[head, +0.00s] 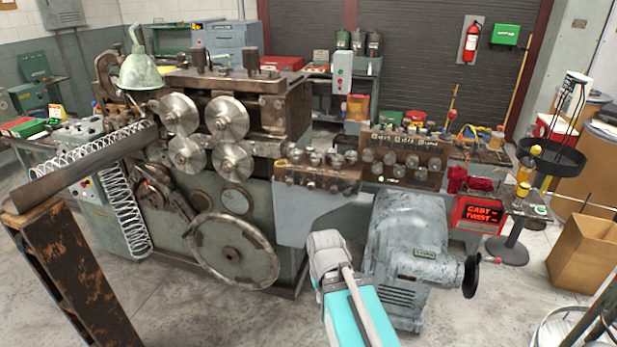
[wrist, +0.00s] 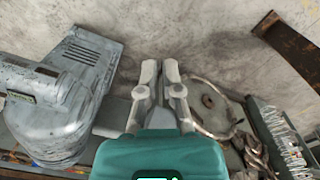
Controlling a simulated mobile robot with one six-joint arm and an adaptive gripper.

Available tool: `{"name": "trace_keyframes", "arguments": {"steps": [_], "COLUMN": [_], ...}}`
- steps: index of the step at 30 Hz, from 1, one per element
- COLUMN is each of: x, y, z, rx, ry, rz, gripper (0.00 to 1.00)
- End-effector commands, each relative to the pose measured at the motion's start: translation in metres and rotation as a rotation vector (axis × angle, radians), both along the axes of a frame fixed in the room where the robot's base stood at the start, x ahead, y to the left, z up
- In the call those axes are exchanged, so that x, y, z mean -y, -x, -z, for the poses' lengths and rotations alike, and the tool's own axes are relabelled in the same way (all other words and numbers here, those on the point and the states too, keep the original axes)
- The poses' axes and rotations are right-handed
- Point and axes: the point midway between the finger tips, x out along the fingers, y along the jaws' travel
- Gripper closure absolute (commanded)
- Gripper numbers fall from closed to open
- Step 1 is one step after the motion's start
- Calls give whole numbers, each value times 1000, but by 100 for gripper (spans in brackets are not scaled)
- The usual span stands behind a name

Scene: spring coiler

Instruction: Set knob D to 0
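A brown rusty control panel (head: 405,160) with rows of round knobs and small dials stands right of centre in the head view. Its lettering is too small to read, so I cannot tell which knob is D or where it points. A second block with several metal knobs (head: 318,160) sits just to its left. My gripper (wrist: 160,68) points down toward the floor in the wrist view, its two grey fingers a narrow gap apart with nothing held between them. In the head view my arm is in front of the machine, below the panels and apart from them.
A grey motor housing (head: 412,245) stands right of my arm, below the panel; it also shows in the wrist view (wrist: 60,95). The coiling machine has a large handwheel (head: 232,250) at left. A red display box (head: 478,213) stands at right. The front floor is partly clear.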

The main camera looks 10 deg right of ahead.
Motion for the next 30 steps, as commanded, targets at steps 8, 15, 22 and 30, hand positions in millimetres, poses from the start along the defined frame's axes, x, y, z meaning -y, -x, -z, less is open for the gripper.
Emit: {"name": "trace_keyframes", "arguments": {"steps": [8,15,22,30], "x": [9,29,40,27], "y": [-25,-85,-153,-231], "z": [10,19,12,-10], "rx": [57,243,529,917], "ry": [93,293,453,512], "rz": [88,288,473,598], "gripper": [33,24,24,24]}}
